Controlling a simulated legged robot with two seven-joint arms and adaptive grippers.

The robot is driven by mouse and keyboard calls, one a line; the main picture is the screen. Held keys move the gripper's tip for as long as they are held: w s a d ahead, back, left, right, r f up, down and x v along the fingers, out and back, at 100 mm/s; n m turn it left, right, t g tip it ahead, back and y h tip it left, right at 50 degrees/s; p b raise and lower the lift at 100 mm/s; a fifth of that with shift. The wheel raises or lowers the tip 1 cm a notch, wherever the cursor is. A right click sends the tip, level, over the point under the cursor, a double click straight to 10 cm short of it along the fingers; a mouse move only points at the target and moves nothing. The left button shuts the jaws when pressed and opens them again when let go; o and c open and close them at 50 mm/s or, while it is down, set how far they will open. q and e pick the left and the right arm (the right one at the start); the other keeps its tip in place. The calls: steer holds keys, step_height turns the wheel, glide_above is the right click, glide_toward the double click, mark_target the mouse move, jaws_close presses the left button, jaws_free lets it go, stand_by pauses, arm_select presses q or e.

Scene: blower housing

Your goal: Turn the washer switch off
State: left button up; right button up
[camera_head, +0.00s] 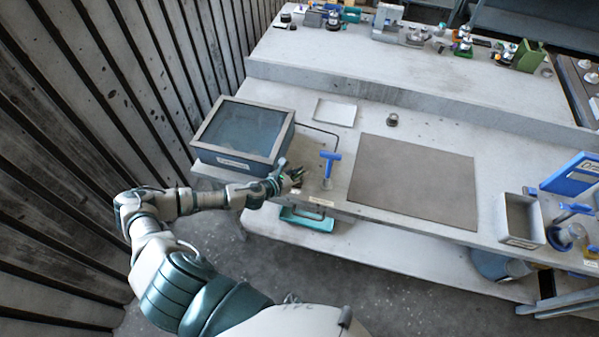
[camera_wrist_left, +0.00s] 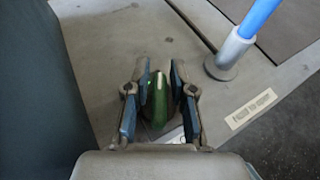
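The washer (camera_head: 238,133) is a blue box with a framed dark lid at the left end of the bench. A rounded green knob with a pale line, apparently the washer switch (camera_wrist_left: 158,100), shows in the left wrist view. My left gripper (camera_head: 293,181) is low over the bench front, just right of the washer. In the left wrist view, my left gripper's fingers (camera_wrist_left: 161,64) stand on either side of the green knob, with narrow gaps seeming to show. Firm contact cannot be made out. The fingers partly hide the knob in the head view. My right gripper is not in view.
A blue T-handle (camera_head: 329,160) on a grey post stands just right of my left gripper; its post base also shows in the left wrist view (camera_wrist_left: 223,68). A clear grey mat (camera_head: 415,180) lies farther right. A grey bin (camera_head: 521,219) stands beyond it.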

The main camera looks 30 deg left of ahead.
arm_select(q)
jaws_close()
steer(key=shift+r+n+y+p, duration=0.2)
steer(key=shift+n+y+p, duration=0.45)
steer(key=shift+p, duration=0.25)
steer(key=n+y+p, duration=0.3)
steer(key=y+p, duration=0.1)
steer(key=n+y+p, duration=0.2)
steer(key=y+p, duration=0.1)
steer(key=shift+a+n, duration=0.35)
steer(key=shift+a, duration=0.05)
steer(key=shift+a+n+g+y+p, duration=0.15)
steer(key=shift+n+g+y+p, duration=0.45)
steer(key=shift+n+y+p, duration=0.5)
steer(key=shift+s+a+f+n+g+y, duration=0.1)
steer(key=shift+n+g+y, duration=0.3)
steer(key=shift+n+y, duration=0.3)
steer(key=shift+s+a+f+n+g+y, duration=0.1)
steer(key=shift+n+g+y, duration=0.3)
steer(key=shift+n+y, duration=0.3)
steer(key=o, duration=0.5)
jaws_free()
